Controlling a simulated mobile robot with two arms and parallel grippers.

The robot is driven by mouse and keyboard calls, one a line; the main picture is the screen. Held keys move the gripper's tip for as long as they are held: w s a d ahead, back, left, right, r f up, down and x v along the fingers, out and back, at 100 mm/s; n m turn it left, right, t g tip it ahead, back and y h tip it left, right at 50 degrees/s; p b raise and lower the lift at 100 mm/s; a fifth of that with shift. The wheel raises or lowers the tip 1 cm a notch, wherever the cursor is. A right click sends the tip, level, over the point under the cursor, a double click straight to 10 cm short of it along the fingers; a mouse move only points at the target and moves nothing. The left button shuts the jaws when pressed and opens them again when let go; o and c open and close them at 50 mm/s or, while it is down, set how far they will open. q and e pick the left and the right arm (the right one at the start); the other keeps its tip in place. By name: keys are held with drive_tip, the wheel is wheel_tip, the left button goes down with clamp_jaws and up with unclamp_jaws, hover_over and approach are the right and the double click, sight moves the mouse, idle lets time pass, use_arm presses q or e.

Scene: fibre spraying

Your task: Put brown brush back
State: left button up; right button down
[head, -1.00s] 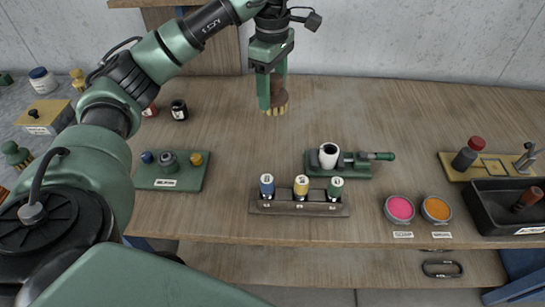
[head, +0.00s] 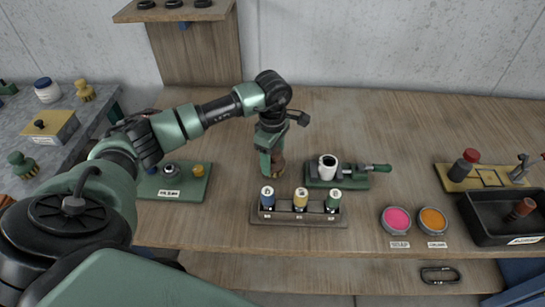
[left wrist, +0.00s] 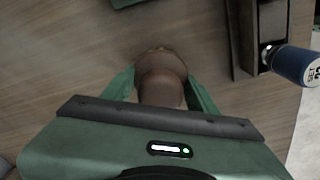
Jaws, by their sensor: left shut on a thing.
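The brown brush (head: 279,163) is held by my left gripper (head: 271,165), over the wooden table just behind the rack of labelled bottles. In the left wrist view the brown brush (left wrist: 161,80) sits between the two green fingers, its rounded brown body filling the gap. A sliver of yellowish bristle shows at its far edge. In the head view the fingers hide much of it, and I cannot tell whether it touches the table. A yellow brush (head: 85,91) and a green brush (head: 22,165) stand on the grey counter at the left. My right gripper is out of view.
The bottle rack (head: 266,219) is close in front of my left gripper, and the green vise stand (head: 335,181) is close on its right. A green tray (head: 182,190) lies to its left. Pink (head: 397,219) and orange (head: 433,219) pots stand right. The table's back is clear.

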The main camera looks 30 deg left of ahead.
use_arm(q)
drive_tip(key=shift+f, duration=0.4)
drive_tip(key=shift+f, duration=0.1)
drive_tip(key=o, duration=1.5)
drive_tip(key=shift+c, duration=0.2)
